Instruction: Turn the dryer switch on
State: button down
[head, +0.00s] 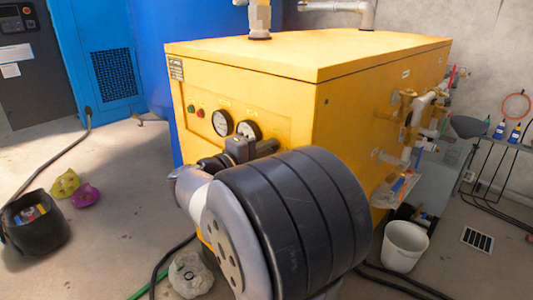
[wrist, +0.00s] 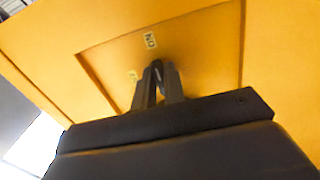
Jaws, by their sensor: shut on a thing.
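The dryer is a large yellow cabinet (head: 365,85) in the middle of the head view. Its front panel carries two gauges and small red and green buttons. In the wrist view, the dark switch (wrist: 157,68) sits in a recessed yellow panel, with an "ON" label (wrist: 150,40) upside down above it and a second, unreadable label (wrist: 133,75) to its left. My gripper (wrist: 158,84) is shut on the switch, its two dark fingers on either side. In the head view my arm hides the switch, and its exact angle is hard to tell.
Pipes and valves (head: 410,105) stick out from the dryer's right side. Hoses run nearby. A black bag (head: 35,222) is at the left. The floor at front left is mostly clear.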

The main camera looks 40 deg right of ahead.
dwell(0.3)
jog(key=c, duration=1.5)
grip_release()
jog(key=shift+a, duration=0.15)
jog(key=a, duration=0.3)
jog(key=a+p, duration=0.1)
jog(key=a, duration=0.3)
jog(key=s+a+p, duration=0.1)
jog(key=a, duration=0.2)
jog(key=shift+a, duration=0.25)
jog(key=shift+d, duration=0.1)
jog(key=d, duration=0.3)
jog(key=d+b, duration=0.1)
jog(key=d, duration=0.3)
jog(key=w+d, duration=0.1)
jog(key=d, duration=0.2)
jog(key=shift+d+b, duration=0.3)
jog(key=shift+b, duration=0.1)
